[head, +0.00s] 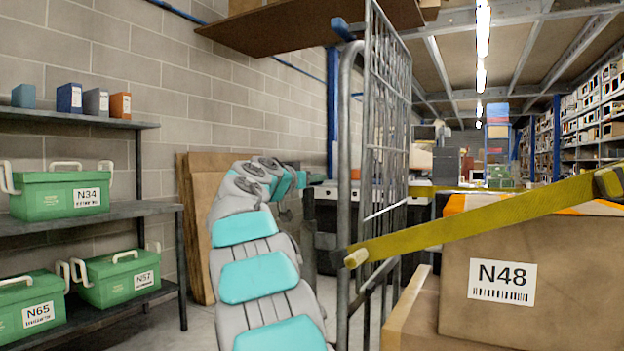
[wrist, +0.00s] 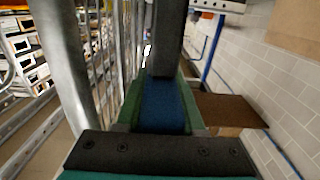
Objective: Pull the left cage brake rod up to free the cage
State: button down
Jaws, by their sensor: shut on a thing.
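The cage (head: 345,150) stands upright in the middle of the head view, with grey tube posts and a wire mesh side. In the wrist view its thick grey post (wrist: 66,60) runs close along the left. My gripper (wrist: 163,92) shows there with green fingers on both sides of a blue piece, and it is shut on it. A dark bar, seemingly the brake rod (wrist: 166,40), runs on from the blue piece. In the head view my arm reaches to just left of the cage, and the fingers cannot be made out. The rod's lower end is hidden.
A yellow bar (head: 480,222) slants across the right, in front of carton N48 (head: 560,270). A shelf (head: 90,223) with green crates lines the left wall. Brown panels (head: 200,180) lean behind my arm. A brown board (head: 300,25) overhangs above.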

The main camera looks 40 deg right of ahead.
jog(key=shift+r, duration=0.15)
dwell(0.5)
jog(key=shift+r+p, duration=1.35)
jog(key=shift+r, duration=1.65)
jog(key=c, duration=0.8)
grip_release()
jog(key=shift+a+r, duration=0.1)
jog(key=shift+o, duration=1.4)
jog(key=shift+f, duration=0.25)
